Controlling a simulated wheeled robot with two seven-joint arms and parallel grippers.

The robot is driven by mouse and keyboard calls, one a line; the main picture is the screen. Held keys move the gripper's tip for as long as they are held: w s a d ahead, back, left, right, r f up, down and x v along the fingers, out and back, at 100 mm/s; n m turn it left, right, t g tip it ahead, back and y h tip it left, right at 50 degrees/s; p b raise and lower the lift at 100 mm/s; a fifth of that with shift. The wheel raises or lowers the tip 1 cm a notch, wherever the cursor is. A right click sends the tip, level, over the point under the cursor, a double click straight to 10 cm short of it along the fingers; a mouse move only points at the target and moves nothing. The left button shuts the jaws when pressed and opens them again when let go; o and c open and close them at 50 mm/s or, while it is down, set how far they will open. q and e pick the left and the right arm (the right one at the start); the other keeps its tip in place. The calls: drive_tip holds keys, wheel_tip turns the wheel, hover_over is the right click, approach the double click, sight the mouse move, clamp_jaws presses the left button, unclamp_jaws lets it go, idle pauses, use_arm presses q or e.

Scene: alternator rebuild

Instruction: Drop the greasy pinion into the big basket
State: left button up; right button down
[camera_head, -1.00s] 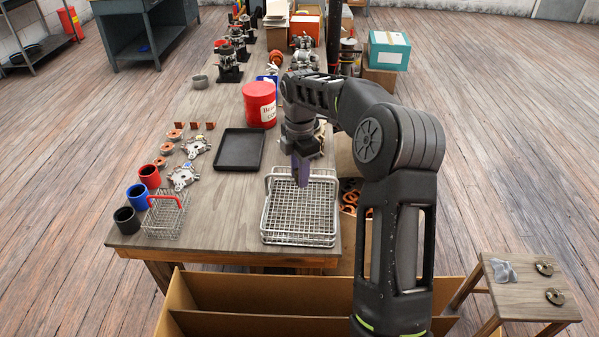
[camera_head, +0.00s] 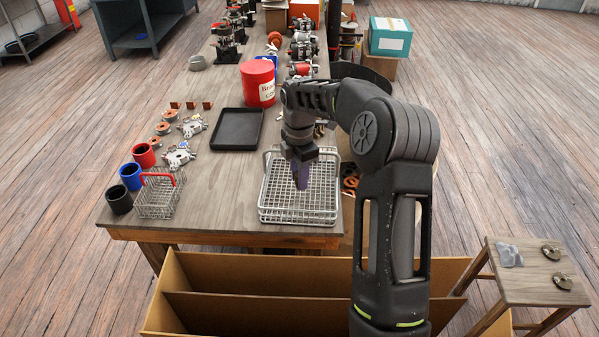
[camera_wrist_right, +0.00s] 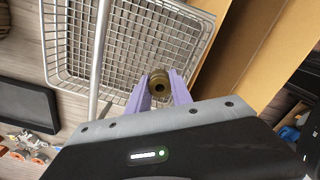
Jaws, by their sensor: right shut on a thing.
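The big basket (camera_head: 270,215) is a grey wire basket at the near end of the bench. It looks empty. My right gripper (camera_head: 302,184) has purple fingers pointing down over the basket. In the right wrist view, the right gripper (camera_wrist_right: 159,88) is shut on the greasy pinion (camera_wrist_right: 158,78), a small brown-gold toothed part with a hole through it. The basket's wire mesh (camera_wrist_right: 120,42) lies beyond the pinion there. In the head view the pinion is hidden or too small to make out. My left gripper is not in view.
A small wire basket (camera_head: 157,200) with a red handle stands at the left, beside black, blue and red cups (camera_head: 118,200). A black tray (camera_head: 237,129) and a red canister (camera_head: 257,84) lie behind the big basket. A cardboard box (camera_head: 230,270) stands before the bench.

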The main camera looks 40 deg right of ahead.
drive_tip(key=shift+f, duration=0.7)
drive_tip(key=c, duration=1.1)
unclamp_jaws()
wheel_tip(320, 180, up, 9)
drive_tip(key=p, duration=0.6)
drive_tip(key=shift+f, duration=0.1)
